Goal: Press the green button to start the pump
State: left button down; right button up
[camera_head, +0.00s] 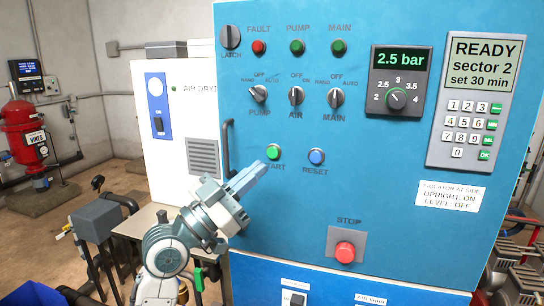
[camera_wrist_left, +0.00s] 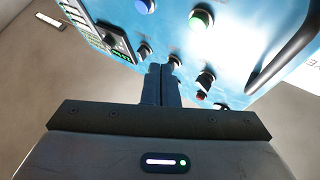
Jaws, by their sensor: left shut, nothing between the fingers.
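The green START button (camera_head: 273,152) is on the blue cabinet front (camera_head: 380,195), left of the blue RESET button (camera_head: 316,156). My left gripper (camera_head: 259,172) is shut and empty, its fingertips pointing up and right, just below and left of the green button in the head view. The left wrist view sees the panel upside down: the green button (camera_wrist_left: 200,20) is up and right of the shut fingertips, and the blue button (camera_wrist_left: 144,6) is up and left. Contact with the panel cannot be made out. My right gripper is not in view.
A dark door handle (camera_head: 228,146) stands out at the cabinet's left edge, close to my left gripper. The red STOP button (camera_head: 345,252) is lower right. Selector switches (camera_head: 296,96) sit above. The display (camera_head: 484,62) reads READY. A white air dryer (camera_head: 180,120) stands left.

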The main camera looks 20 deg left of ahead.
aim_at(273, 153)
pick_arm(q)
jog(key=shift+w+d+b, duration=0.1)
jog(key=shift+w+b, duration=0.85)
jog(key=shift+w, duration=1.7)
jog(key=shift+w+b, duration=0.4)
jog(key=shift+w+b, duration=0.35)
dwell(0.6)
jog(key=shift+s, duration=0.8)
